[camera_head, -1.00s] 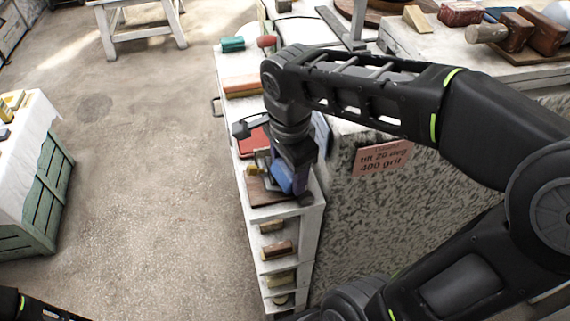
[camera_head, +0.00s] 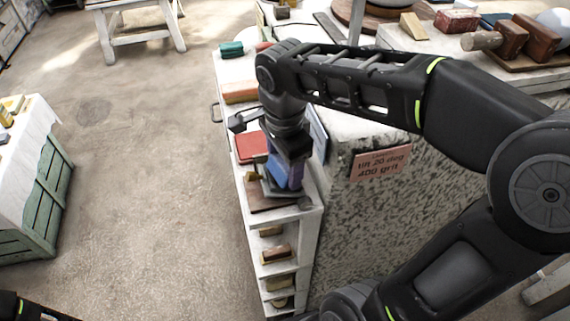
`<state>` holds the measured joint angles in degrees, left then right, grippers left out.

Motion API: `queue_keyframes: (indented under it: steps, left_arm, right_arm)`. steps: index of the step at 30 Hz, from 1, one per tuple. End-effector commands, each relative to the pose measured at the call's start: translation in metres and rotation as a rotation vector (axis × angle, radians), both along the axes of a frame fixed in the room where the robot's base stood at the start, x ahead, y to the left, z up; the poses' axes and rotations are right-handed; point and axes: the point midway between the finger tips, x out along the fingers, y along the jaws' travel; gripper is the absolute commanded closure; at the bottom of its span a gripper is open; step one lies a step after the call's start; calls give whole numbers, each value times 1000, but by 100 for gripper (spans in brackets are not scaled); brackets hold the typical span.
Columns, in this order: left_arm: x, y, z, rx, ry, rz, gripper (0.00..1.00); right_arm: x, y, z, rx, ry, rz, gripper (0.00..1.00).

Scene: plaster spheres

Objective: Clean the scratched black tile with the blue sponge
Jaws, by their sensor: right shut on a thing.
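My right gripper (camera_head: 287,168) points down over the narrow white shelf top and is shut on the blue sponge (camera_head: 283,176). The sponge is low over a brown board (camera_head: 262,203) at the shelf's near end. A thin grey-dark slab edge shows just beneath the sponge; I cannot tell if it is the scratched black tile or whether the sponge touches it. Any scratches are hidden by the gripper and sponge. My left arm shows only as a dark piece in the bottom left corner, with no gripper visible.
A red pad (camera_head: 250,147), an orange block (camera_head: 239,92) and a green block (camera_head: 231,49) lie farther back on the shelf. A pink sign (camera_head: 381,163) is on the speckled panel at right. Lower shelves hold small blocks. Open floor lies left.

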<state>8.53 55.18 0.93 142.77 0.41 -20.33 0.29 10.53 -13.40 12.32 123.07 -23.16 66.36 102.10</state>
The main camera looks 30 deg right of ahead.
Motion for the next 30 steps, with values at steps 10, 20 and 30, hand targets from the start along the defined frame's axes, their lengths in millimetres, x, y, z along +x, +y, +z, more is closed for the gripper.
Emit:
queue_keyframes:
  steps: [10, 20, 30]
  left_arm:
    - [0, 0, -2, 0, 0, 0, 50]
    - [0, 0, -8, 0, 0, 0, 50]
    - [0, 0, -11, 0, 0, 0, 50]
  right_arm:
    - [0, 1, -2, 0, -1, 0, 70]
    - [1, 3, -8, 0, 0, 0, 70]
    - [2, 4, -12, 0, 0, 0, 70]
